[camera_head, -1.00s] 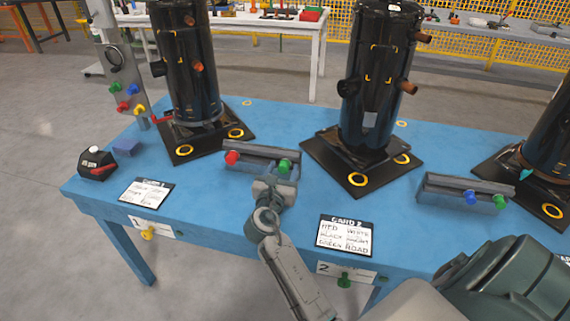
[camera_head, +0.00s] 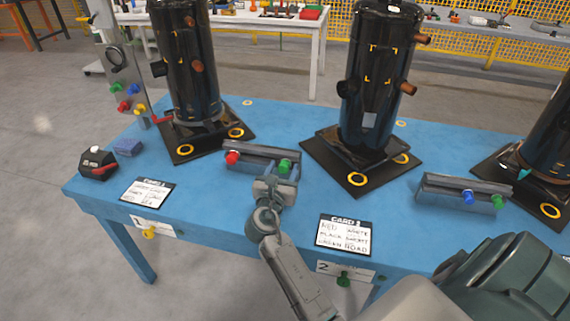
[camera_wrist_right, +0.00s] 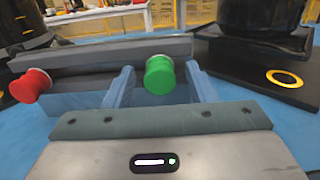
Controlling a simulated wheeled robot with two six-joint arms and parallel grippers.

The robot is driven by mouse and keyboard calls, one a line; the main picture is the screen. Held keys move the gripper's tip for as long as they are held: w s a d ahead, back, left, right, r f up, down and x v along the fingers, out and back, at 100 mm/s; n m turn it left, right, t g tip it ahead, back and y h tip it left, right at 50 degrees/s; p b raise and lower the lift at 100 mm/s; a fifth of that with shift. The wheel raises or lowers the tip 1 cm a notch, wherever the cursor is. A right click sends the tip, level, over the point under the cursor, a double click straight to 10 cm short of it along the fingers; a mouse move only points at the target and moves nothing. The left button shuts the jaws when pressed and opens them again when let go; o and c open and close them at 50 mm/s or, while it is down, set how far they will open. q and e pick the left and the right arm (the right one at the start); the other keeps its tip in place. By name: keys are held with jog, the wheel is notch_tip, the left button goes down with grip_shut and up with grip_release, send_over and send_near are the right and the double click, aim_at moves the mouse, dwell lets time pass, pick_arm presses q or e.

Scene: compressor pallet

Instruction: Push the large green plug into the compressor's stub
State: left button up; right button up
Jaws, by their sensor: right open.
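A green plug (camera_head: 285,166) sits at the right end of the grey rack (camera_head: 248,151) in front of the middle compressor (camera_head: 374,110). My right gripper (camera_head: 277,172) is open at this rack. In the right wrist view the green plug (camera_wrist_right: 159,75) lies between the two blue fingers (camera_wrist_right: 158,88), with gaps on both sides. The middle compressor is black, with a copper stub (camera_head: 408,87) low on its right side, another stub (camera_head: 422,38) higher up, and a black part on its left. My left gripper is not in view.
A red plug (camera_head: 232,158) sits at the left end of the same rack. Another rack (camera_head: 440,191) holds a blue and a green plug at right. A black compressor (camera_head: 186,80) stands at left, another at the right edge. Cards lie along the front of the blue table (camera_head: 205,215).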

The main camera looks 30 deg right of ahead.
grip_shut()
jog(key=shift+p+v, duration=0.35)
jog(key=shift+v, duration=0.7)
jog(key=shift+p+v, duration=0.5)
jog(key=shift+v, duration=1.45)
